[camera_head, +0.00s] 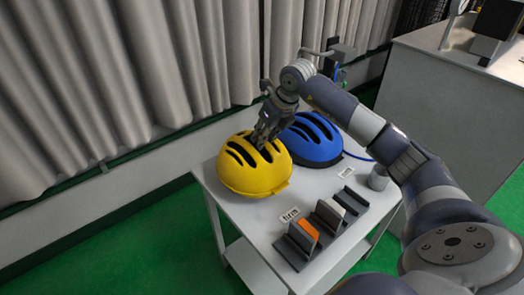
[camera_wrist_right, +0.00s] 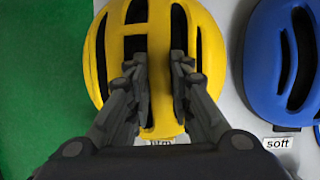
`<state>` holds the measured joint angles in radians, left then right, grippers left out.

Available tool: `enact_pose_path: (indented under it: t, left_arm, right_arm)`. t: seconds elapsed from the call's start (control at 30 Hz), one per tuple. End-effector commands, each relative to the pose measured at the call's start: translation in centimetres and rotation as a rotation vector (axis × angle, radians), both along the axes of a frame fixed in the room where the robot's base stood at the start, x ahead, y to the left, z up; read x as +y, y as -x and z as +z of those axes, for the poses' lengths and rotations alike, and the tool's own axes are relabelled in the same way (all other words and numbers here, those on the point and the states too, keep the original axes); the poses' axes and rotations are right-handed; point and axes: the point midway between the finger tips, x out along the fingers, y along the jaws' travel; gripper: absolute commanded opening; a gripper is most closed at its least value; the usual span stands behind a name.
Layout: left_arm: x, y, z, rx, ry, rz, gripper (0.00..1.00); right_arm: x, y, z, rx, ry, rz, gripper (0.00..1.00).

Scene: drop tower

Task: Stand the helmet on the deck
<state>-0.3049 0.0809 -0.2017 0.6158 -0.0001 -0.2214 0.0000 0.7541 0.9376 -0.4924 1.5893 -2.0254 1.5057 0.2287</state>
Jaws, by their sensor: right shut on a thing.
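A yellow helmet (camera_head: 254,167) with dark vent slots is at the left part of a small white table, dome up. It fills the middle of the right wrist view (camera_wrist_right: 99,60). My right gripper (camera_head: 264,138) comes down on its top. In the wrist view its fingers (camera_wrist_right: 155,85) reach into the vents and are shut on the rib between them. Whether the helmet rests on the table or hangs just above it is unclear. A blue helmet (camera_head: 316,146) stands close to its right. I cannot tell which surface is the deck. My left gripper is out of view.
On the white table (camera_head: 238,212) are a dark rack (camera_head: 297,244) with orange and grey blocks, a grey cylinder (camera_head: 378,178) and small labels; one reads "soft" (camera_wrist_right: 279,143). A grey bench (camera_head: 430,85) with equipment stands at the right. A curtain hangs behind.

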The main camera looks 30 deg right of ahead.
Motion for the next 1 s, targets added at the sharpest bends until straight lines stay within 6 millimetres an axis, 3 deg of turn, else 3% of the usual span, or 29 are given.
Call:
enact_pose_path:
  t: [0.1,0.2,0.33,0.67,0.7,0.8,1.0]
  left_arm:
    - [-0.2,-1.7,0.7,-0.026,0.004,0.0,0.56]
    - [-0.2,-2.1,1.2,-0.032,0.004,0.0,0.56]
    - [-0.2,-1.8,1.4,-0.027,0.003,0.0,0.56]
    - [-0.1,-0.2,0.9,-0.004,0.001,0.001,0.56]
    - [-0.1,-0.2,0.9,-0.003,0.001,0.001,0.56]
    - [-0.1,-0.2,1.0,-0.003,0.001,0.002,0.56]
    - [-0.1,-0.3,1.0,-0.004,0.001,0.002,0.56]
  right_arm:
    - [0.1,0.0,-1.7,0.003,-0.002,0.0,0.0]
    - [0.0,0.1,-3.2,0.002,-0.002,0.0,0.0]
    - [0.0,0.0,-4.3,-0.001,0.0,0.0,0.0]
    - [0.0,0.0,-4.7,-0.002,0.0,0.001,0.0]
    - [0.0,0.0,-4.8,0.0,0.0,0.001,0.22]
    - [0.0,0.0,-4.7,0.0,0.0,0.001,0.4]
    - [0.0,0.0,-4.7,0.0,0.0,0.001,0.4]
